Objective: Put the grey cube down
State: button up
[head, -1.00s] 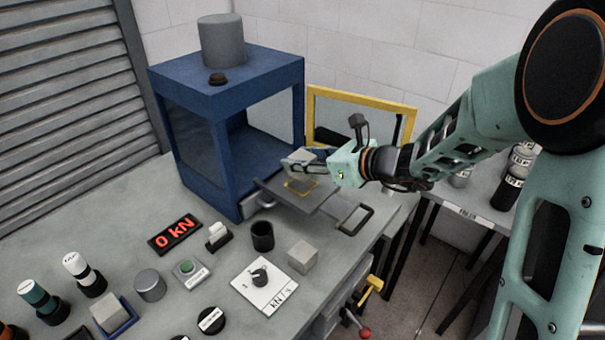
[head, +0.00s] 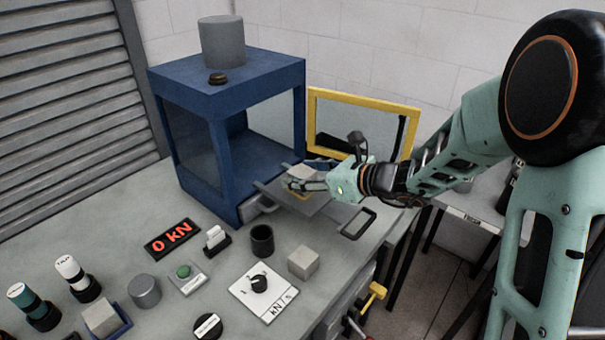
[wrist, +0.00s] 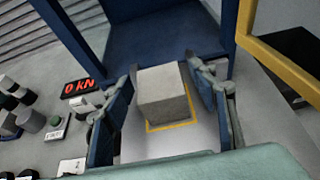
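The grey cube (head: 300,172) is on the pulled-out metal plate (head: 317,206), at the mouth of the blue press frame. In the wrist view the cube (wrist: 163,93) stands upright over a yellow square outline (wrist: 172,126), whose near and right edges show. My gripper (head: 304,175) reaches in from the right, with one finger on each side of the cube. In the wrist view my gripper (wrist: 161,82) has its fingers spread, with narrow gaps beside the cube. The cube's underside is hidden, but it appears to rest on the plate.
The blue press (head: 230,68) stands behind, its yellow-framed door (head: 365,100) swung open at right. A second grey cube (head: 303,261), a black cup (head: 262,240) and a dial plate (head: 262,289) are on the bench in front. Another cube (head: 101,318) sits in a blue holder.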

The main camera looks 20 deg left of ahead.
jog(key=shift+r, duration=0.15)
jog(key=shift+d+r, duration=0.15)
jog(key=shift+d, duration=0.15)
jog(key=p+v, duration=0.1)
jog(key=v, duration=1)
jog(key=shift+s+d, duration=0.15)
jog(key=shift+s, duration=0.05)
